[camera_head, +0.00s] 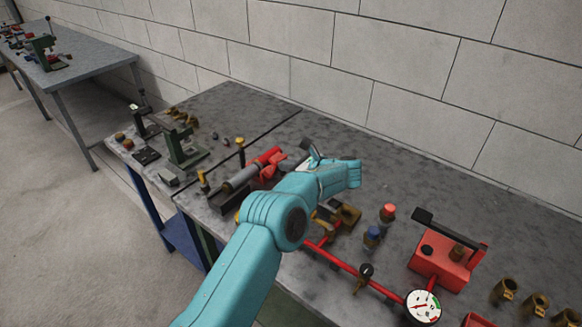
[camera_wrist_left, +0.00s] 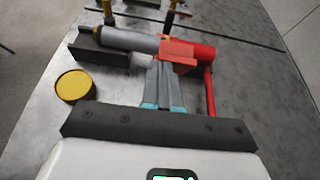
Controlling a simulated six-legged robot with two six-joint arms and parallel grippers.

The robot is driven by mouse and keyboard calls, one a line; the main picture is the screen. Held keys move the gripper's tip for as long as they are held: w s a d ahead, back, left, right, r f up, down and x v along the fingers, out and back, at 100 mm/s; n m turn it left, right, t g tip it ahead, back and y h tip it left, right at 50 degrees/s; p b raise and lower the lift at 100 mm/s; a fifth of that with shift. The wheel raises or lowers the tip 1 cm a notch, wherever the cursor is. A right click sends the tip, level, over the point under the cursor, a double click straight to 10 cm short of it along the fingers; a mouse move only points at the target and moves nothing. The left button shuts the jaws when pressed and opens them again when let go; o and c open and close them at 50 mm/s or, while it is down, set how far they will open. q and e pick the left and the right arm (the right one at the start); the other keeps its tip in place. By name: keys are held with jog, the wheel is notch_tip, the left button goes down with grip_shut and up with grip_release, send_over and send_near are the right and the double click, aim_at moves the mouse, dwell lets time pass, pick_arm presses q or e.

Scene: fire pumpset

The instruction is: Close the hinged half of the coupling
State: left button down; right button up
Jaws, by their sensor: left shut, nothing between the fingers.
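A grey cylinder (camera_head: 240,178) lies on the bench, joined at its right end to a red block (camera_head: 268,160). I cannot tell for sure which part is the hinged half of the coupling. In the left wrist view the cylinder (camera_wrist_left: 130,40) rests on a dark support, and the red block (camera_wrist_left: 185,54) has a red bar running toward the camera. My left gripper (camera_wrist_left: 164,72) is shut and empty, its fingertips at the near edge of the red block; touching or apart is unclear. In the head view the left gripper (camera_head: 306,152) is partly hidden by my wrist. My right gripper is not in view.
A yellow round cap (camera_wrist_left: 74,86) sits left of the fingers. Right of my arm are brass fittings (camera_head: 347,214), red and blue capped parts, a red pipe (camera_head: 345,265), a gauge (camera_head: 423,307) and a red box (camera_head: 440,262) with a lever. A green vise (camera_head: 184,147) stands farther left.

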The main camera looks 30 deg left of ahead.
pick_arm(q)
jog(key=shift+w+f, duration=0.1)
jog(key=shift+w, duration=0.1)
jog(key=shift+s+a+r, duration=0.1)
jog(key=shift+a+r, duration=0.15)
jog(key=shift+r, duration=0.15)
